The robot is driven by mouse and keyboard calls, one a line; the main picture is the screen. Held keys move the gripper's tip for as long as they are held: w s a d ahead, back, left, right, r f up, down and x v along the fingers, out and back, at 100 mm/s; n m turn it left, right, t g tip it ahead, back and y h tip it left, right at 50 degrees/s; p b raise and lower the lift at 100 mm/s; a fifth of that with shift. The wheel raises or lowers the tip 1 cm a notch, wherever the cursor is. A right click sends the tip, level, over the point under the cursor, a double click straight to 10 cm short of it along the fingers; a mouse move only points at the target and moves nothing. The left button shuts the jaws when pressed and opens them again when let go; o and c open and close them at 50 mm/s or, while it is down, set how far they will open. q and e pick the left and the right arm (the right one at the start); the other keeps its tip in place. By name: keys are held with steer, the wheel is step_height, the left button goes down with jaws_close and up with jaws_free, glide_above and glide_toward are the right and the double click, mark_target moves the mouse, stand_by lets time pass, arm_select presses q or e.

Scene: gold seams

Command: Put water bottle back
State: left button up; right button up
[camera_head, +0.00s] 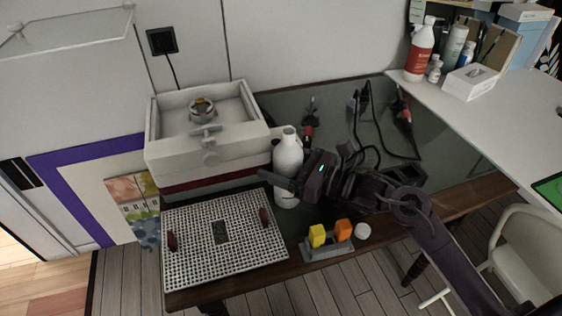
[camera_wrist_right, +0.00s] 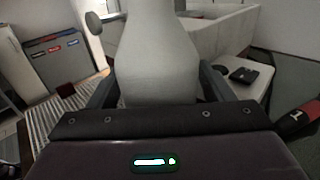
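The white water bottle (camera_head: 289,157) stands upright beside the right end of the white basin box. My right gripper (camera_head: 281,183) comes in from the right, with a dark finger across the front of the bottle's lower body. In the right wrist view the bottle (camera_wrist_right: 157,55) fills the space between the two fingers (camera_wrist_right: 158,85). The fingers lie against both its sides with no clear gap, so the gripper looks shut on it. Whether the bottle's base touches the table is unclear. My left gripper is not in view.
The white basin box (camera_head: 207,153) is left of the bottle. A perforated tray (camera_head: 190,265) with red handles lies in front. A grey holder (camera_head: 328,250) with yellow and orange blocks sits near the front edge. Tools and cables lie behind. A white desk (camera_head: 478,125) is at right.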

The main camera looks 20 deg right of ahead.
steer(key=shift+r, duration=0.1)
steer(key=shift+r+p, duration=0.15)
steer(key=shift+p, duration=0.2)
steer(key=b+v, duration=0.1)
steer(key=v, duration=1.1)
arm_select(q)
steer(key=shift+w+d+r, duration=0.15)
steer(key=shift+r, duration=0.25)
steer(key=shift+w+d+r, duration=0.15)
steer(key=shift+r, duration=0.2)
